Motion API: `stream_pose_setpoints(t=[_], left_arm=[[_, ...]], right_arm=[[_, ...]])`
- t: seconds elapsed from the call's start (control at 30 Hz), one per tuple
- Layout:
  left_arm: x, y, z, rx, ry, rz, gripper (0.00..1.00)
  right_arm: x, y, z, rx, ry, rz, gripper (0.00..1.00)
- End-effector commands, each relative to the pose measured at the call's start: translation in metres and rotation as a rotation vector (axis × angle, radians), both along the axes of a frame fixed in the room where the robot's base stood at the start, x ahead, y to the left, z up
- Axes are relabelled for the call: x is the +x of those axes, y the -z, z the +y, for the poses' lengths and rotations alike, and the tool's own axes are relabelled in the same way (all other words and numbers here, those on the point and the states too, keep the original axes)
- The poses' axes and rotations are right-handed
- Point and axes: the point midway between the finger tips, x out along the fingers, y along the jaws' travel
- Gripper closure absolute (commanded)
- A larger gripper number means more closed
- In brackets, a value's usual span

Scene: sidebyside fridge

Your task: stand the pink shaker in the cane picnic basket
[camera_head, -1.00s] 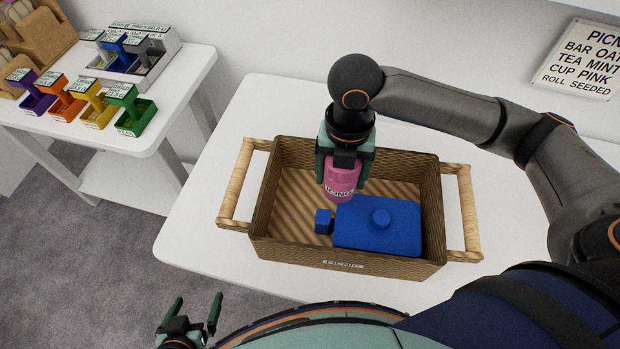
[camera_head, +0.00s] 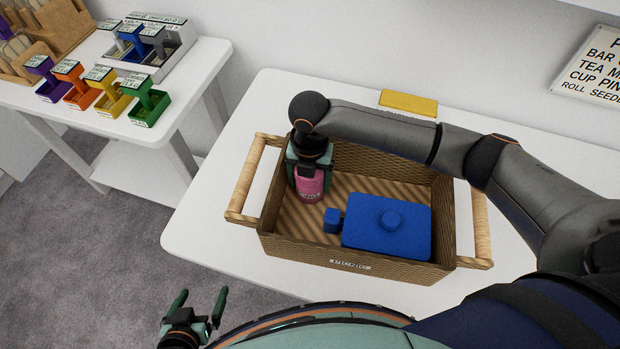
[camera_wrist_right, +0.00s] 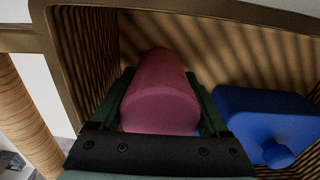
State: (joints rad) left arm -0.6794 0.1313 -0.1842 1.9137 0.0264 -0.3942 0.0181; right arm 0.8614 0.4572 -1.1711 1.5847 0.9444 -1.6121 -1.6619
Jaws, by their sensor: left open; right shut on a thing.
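The pink shaker (camera_head: 310,187) is upright in the left part of the cane picnic basket (camera_head: 310,252), below the rim level. My right gripper (camera_head: 309,170) is shut on it from above. In the right wrist view the shaker (camera_wrist_right: 160,95) sits between the two fingers, close to the basket's wall (camera_wrist_right: 95,60). I cannot tell whether its base touches the basket floor. My left gripper (camera_head: 205,304) is open and empty, low at the left, away from the table.
A blue lidded box (camera_head: 388,235) and a small blue block (camera_head: 332,220) lie in the basket, right of the shaker. A yellow block (camera_head: 408,102) lies on the white table (camera_head: 200,215) behind the basket. A side table (camera_head: 75,110) holds several coloured holders.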

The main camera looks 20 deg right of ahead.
Motion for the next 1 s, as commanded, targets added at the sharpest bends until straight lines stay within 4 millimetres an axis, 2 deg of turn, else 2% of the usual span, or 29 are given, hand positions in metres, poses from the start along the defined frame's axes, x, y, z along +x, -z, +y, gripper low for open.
stream_pose_setpoints(t=[0.3, 0.33, 0.5, 0.8, 0.87, 1.0], left_arm=[[0.000, 0.000, 0.000, 0.000, 0.000, -0.001, 0.00], [0.001, 0.000, 0.000, 0.000, 0.000, -0.001, 0.00], [0.001, 0.000, 0.000, 0.000, 0.000, -0.001, 0.00], [0.001, -0.001, 0.000, 0.000, 0.000, -0.002, 0.00], [0.001, -0.001, 0.000, 0.000, 0.000, -0.002, 0.00], [0.001, -0.002, 0.000, 0.000, 0.000, -0.002, 0.00]], right_arm=[[0.000, 0.003, 0.000, 0.001, 0.000, 0.000, 0.83], [0.000, 0.003, 0.000, 0.001, 0.000, 0.000, 0.19], [0.000, 0.002, 0.000, 0.001, 0.000, 0.000, 0.00], [0.000, -0.001, 0.000, 0.001, 0.000, -0.002, 0.00], [0.001, -0.006, 0.000, 0.003, -0.001, -0.003, 0.00], [0.001, -0.030, 0.000, 0.002, -0.002, -0.005, 0.00]])
